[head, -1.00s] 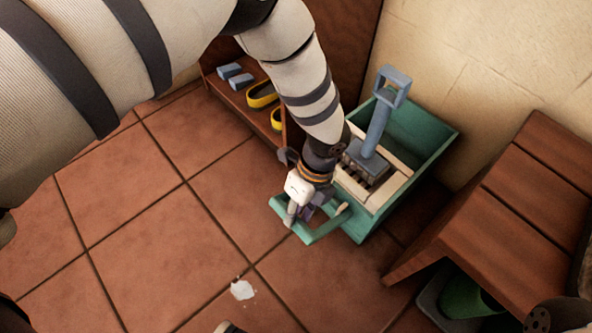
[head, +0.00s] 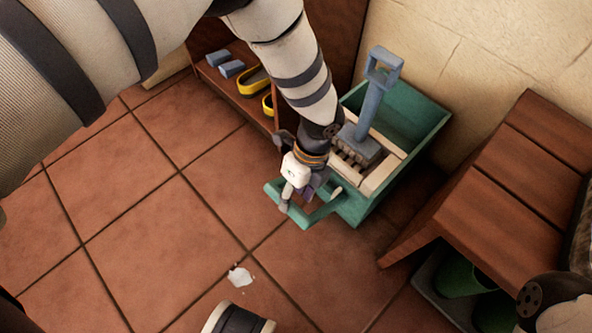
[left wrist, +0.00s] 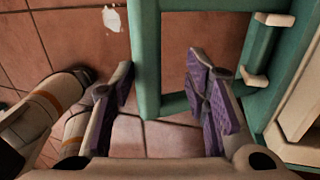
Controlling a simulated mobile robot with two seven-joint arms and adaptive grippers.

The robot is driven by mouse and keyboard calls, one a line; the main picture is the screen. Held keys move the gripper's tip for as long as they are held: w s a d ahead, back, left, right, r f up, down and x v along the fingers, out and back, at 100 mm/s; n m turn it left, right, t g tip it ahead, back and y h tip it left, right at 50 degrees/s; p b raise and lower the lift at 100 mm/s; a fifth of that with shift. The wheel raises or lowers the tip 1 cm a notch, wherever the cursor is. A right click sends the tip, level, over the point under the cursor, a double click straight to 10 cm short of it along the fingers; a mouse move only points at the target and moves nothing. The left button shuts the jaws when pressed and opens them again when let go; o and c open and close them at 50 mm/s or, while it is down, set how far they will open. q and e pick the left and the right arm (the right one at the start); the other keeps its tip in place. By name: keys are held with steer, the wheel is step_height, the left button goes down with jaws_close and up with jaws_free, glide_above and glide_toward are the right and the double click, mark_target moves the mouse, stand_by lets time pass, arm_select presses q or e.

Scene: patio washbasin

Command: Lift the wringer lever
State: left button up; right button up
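A green, U-shaped lever frame (head: 322,213) sticks out from the front of the green bucket (head: 425,135) with the cream wringer (head: 380,178). I take this frame for the wringer lever; it also shows in the left wrist view (left wrist: 146,45). My left gripper (head: 302,192) is at the frame's outer left corner. In the left wrist view, its purple-padded fingers (left wrist: 160,75) are spread, with one frame bar between them and a gap on the right. Contact cannot be told.
A blue-grey upright piece with a looped top (head: 371,105) stands over the wringer. A slatted wooden bench (head: 490,190) is close on the right. A shelf with yellow footwear (head: 252,82) stands behind my left arm. The tiled floor is mostly clear, with a white patch (head: 239,277).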

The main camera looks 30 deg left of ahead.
arm_select(q)
steer(key=shift+r, duration=0.1)
steer(key=v, duration=1.1)
steer(key=shift+w+r, duration=0.15)
steer(key=shift+r, duration=0.25)
